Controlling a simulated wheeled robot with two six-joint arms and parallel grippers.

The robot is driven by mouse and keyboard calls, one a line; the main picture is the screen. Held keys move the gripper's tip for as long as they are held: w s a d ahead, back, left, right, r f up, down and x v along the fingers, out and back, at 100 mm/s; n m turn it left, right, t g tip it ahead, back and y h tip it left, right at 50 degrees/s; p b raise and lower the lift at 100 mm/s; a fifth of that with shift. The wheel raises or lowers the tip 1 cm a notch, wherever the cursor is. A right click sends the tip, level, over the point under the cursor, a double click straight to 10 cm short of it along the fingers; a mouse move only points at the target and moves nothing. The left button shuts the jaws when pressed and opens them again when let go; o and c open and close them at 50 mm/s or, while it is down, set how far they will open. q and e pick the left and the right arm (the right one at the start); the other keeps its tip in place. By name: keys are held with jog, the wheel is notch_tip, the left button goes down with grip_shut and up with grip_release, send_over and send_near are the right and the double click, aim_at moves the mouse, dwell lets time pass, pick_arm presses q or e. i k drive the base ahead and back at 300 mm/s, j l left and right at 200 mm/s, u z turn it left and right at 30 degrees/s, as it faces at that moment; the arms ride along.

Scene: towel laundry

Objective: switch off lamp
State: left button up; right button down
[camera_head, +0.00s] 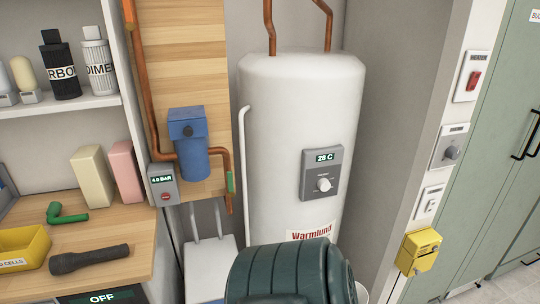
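No plainly recognisable lamp shows in the head view. On the wall edge at the right are a red rocker switch (473,81), a grey rotary knob plate (451,148) and a white switch plate (430,204), one below the other. A black flashlight (89,259) lies on the wooden counter at the lower left. On the shelf, a rounded cream item on a grey base (22,75) may be a small lamp, but I cannot tell. Neither of my grippers is in view.
A white water heater tank (300,130) reading 28 C stands in the middle. Left of it are a blue filter housing (188,140) and a 4.0 BAR gauge box (163,184). A dark green ribbed object (283,275) fills the bottom centre. Green cabinets (495,150) stand right.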

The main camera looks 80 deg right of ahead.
aim_at(431, 204)
jog(key=z, duration=3.7)
